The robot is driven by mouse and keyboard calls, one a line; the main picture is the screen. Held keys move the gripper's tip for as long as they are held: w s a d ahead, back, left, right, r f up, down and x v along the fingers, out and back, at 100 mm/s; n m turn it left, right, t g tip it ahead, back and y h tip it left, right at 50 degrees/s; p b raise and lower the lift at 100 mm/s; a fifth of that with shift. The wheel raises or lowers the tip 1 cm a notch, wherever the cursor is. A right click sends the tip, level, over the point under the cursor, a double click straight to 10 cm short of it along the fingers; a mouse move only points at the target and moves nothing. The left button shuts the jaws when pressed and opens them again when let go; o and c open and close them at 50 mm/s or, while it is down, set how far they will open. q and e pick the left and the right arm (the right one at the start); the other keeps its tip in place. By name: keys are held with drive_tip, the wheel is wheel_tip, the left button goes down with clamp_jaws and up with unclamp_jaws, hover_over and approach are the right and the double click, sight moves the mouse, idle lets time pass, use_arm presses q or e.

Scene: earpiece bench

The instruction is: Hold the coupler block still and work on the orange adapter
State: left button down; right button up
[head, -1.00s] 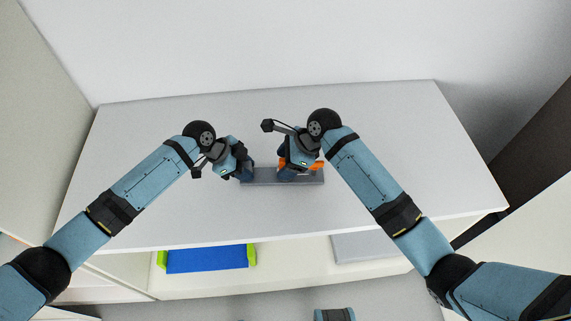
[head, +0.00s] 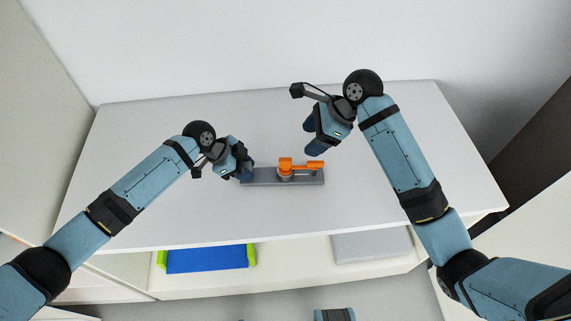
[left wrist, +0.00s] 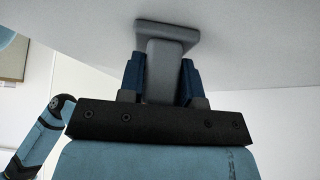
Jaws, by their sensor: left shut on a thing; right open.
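The grey coupler block (head: 262,178) lies flat on the white table as a long bar. The orange adapter (head: 301,165) sits on its right part, on a round grey seat, with an arm reaching right. My left gripper (head: 247,174) is at the block's left end and shut on it. In the left wrist view, the blue fingers (left wrist: 160,80) clasp a grey upright part of the block (left wrist: 168,33). My right gripper (head: 313,141) is open and empty, behind and a little right of the adapter, apart from it.
The white table top (head: 140,210) is clear around the block. Below its front edge, a shelf holds a blue bin (head: 207,259) with green ends and a grey flat panel (head: 370,246). A wall stands behind the table.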

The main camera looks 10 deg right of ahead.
use_arm(q)
drive_tip(key=shift+a+f, duration=0.1)
drive_tip(key=shift+f, duration=0.1)
drive_tip(key=c, duration=0.7)
unclamp_jaws()
drive_tip(key=shift+c, duration=0.2)
drive_tip(key=shift+r, duration=0.1)
